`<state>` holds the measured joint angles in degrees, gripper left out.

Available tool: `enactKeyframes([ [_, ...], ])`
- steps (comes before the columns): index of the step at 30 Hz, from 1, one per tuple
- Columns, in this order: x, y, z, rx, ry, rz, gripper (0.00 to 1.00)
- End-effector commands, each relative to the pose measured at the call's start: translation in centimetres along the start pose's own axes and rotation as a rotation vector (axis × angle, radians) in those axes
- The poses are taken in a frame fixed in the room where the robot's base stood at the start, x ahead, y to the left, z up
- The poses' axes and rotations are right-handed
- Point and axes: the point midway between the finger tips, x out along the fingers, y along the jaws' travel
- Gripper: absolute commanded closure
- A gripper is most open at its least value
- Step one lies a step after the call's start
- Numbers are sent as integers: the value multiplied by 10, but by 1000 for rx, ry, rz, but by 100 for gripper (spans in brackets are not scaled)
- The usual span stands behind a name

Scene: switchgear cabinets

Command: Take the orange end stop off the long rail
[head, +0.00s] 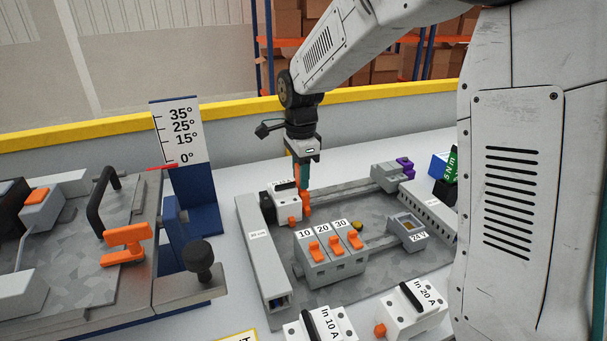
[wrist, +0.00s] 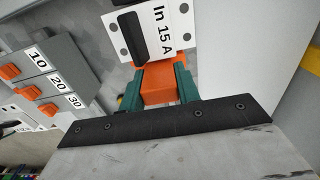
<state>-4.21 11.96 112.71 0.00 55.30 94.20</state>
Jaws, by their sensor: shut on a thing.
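The orange end stop (wrist: 158,84) sits between the green fingers of my gripper (wrist: 160,92) in the wrist view, right against the white In 15 A breaker (wrist: 150,30). In the head view my gripper (head: 303,180) points down at the long rail (head: 342,192), shut on the end stop (head: 306,204), of which only a part shows. The breaker (head: 284,203) stands just left of the end stop there. Whether the end stop is still seated on the rail is hidden by the fingers.
A block with orange levers marked 10, 20, 30 (head: 331,258) stands in front. A grey block with a purple part (head: 392,174) is at the rail's right end. Loose In 10 A (head: 318,326) and In 20 A (head: 412,308) breakers lie nearer. The rail's middle is clear.

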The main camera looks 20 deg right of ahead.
Motion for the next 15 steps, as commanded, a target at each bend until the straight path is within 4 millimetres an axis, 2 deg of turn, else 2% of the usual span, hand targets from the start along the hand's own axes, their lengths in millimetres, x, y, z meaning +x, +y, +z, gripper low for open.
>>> enactKeyframes([
  [15,-12,0,0,0,0,-1,95],
])
